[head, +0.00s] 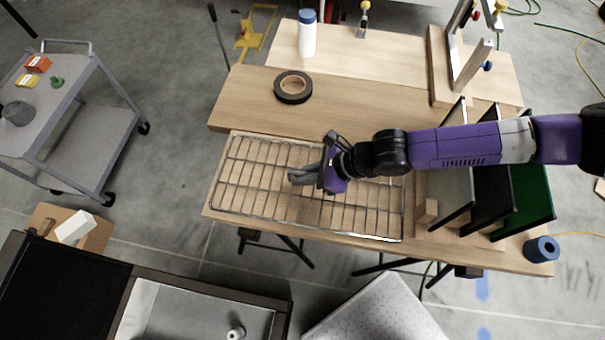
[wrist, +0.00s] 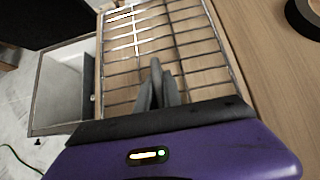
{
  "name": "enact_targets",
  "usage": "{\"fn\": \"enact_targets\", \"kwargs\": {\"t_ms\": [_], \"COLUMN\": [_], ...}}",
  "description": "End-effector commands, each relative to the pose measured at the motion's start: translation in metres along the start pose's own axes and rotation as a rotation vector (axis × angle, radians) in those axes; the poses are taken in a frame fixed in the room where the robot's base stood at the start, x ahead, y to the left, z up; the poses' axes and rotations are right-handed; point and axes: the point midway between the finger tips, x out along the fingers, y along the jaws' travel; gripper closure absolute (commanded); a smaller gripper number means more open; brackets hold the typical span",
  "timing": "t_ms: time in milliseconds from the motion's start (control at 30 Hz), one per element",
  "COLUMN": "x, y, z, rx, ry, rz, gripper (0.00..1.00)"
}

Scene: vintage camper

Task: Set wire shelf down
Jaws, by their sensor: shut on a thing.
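The wire shelf (head: 252,185) is a rectangular metal grid over the front left part of the wooden workbench (head: 240,107). It looks level and at or very close to the bench top; I cannot tell whether it touches all along. My gripper (head: 296,178) is over the shelf's middle, with its fingers closed together on a wire. In the wrist view the grid (wrist: 165,45) stretches away beyond the fingertips (wrist: 156,75). The fingers hide the exact wire they hold.
Black tape (head: 293,87) and a white bottle (head: 307,38) stand behind the shelf. A grey cart (head: 85,120) stands left.

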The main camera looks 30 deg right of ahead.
Motion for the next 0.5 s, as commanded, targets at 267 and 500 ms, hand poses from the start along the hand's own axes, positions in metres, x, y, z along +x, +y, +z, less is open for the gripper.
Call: {"fn": "enact_targets", "kwargs": {"t_ms": [267,500], "x": [0.0016,0.0033], "y": [-0.0004,-0.0004], "z": [-0.0010,-0.0033], "rx": [-0.001,-0.001], "ry": [-0.002,0.000], "rz": [-0.001,-0.001], "gripper": [1.00,0.68]}}
